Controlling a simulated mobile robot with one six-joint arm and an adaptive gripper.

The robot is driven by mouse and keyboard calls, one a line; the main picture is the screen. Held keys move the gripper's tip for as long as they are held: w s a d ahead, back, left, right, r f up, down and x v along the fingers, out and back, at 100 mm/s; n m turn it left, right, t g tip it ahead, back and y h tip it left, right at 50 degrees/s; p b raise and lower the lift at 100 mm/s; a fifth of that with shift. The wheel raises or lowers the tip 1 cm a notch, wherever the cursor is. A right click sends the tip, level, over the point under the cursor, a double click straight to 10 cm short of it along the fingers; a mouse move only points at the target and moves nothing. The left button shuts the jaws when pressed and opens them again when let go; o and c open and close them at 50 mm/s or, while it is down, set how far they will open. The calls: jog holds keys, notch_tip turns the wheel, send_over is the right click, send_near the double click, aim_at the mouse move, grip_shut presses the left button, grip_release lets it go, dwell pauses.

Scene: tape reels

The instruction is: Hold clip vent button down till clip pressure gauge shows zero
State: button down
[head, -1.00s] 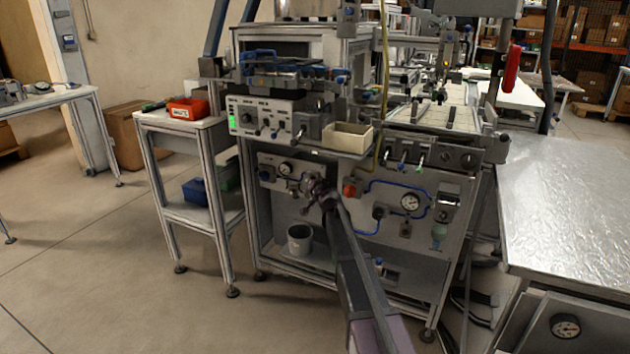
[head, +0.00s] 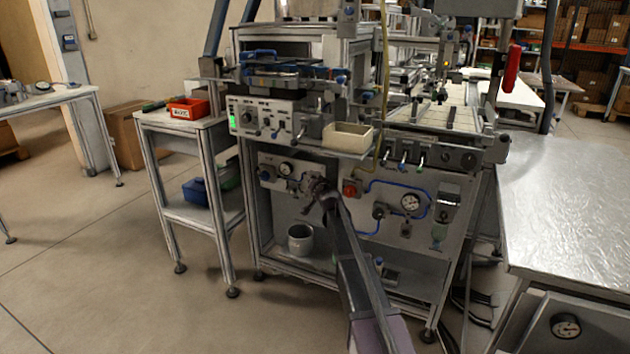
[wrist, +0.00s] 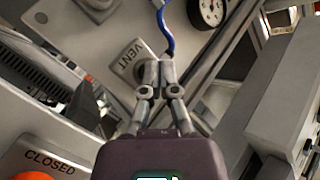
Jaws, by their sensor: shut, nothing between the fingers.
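In the wrist view, a grey plate marked VENT (wrist: 126,55) lies just ahead of my gripper (wrist: 156,66). The fingers are shut and empty, with their tips over the right side of the plate. They partly hide a round grey button (wrist: 141,71), and I cannot tell whether they touch or press it. A white-faced gauge (wrist: 210,12) is cut by the top edge of the wrist view. In the head view, my gripper (head: 314,184) is at the front panel of the machine, just right of a small gauge (head: 286,169). Its needle is too small to read.
An orange knob (wrist: 28,177) marked CLOSED sits low left in the wrist view.

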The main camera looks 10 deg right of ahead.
jog(key=shift+w+d, duration=0.1)
jog(key=shift+w, duration=0.05)
dwell(0.7)
jog(key=shift+s+a, duration=0.5)
jog(key=shift+s, duration=0.2)
jog(key=shift+s+a, duration=0.75)
jog(key=shift+s, duration=0.25)
jog(key=shift+s+a, duration=0.7)
jog(key=shift+s, duration=0.3)
